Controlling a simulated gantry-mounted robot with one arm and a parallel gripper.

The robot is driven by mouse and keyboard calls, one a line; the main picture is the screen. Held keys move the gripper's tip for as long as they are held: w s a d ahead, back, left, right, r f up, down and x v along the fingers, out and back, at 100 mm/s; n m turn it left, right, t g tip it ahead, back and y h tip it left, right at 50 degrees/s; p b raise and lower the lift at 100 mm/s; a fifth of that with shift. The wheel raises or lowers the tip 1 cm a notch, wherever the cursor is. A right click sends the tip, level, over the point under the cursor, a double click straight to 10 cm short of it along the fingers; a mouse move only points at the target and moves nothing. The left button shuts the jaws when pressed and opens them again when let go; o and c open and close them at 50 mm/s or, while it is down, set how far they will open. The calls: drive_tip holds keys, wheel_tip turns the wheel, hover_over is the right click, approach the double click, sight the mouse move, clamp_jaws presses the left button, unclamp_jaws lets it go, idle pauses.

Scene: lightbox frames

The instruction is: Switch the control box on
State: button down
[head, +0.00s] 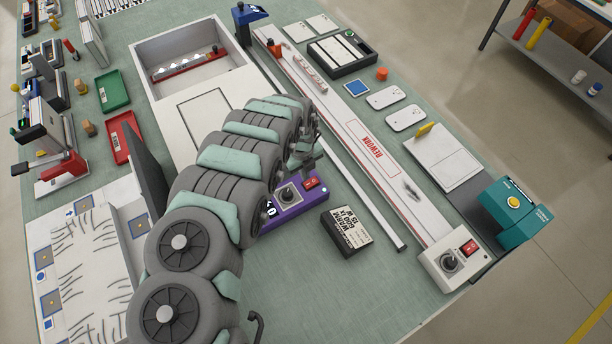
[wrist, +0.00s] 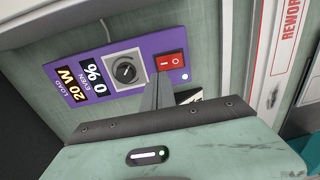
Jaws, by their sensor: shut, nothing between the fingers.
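The purple control box (head: 318,186) lies on the green bench under my gripper. The wrist view shows its purple face (wrist: 123,88) with a round knob (wrist: 125,69), a red rocker switch (wrist: 171,62) marked I and O, and displays reading "20 W" and "0 %". A small pale dot sits near the switch. My gripper (head: 306,166) is shut and empty, above the box. In the wrist view its closed fingers (wrist: 160,78) overlap the area just left of and below the switch. I cannot tell whether they touch it. My arm hides part of the box in the head view.
A black box with a white label (head: 347,232) lies right of the purple box. A grey bar (head: 370,205) and a long white REWORK track (head: 350,130) run beyond it. A white box (head: 452,262) with a knob and red switch stands at the track's near end.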

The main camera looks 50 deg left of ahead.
wheel_tip(320, 180, up, 8)
drive_tip(key=s, duration=0.1)
drive_tip(key=shift+s+a+f, duration=0.15)
drive_tip(key=shift+f, duration=0.05)
idle(0.3)
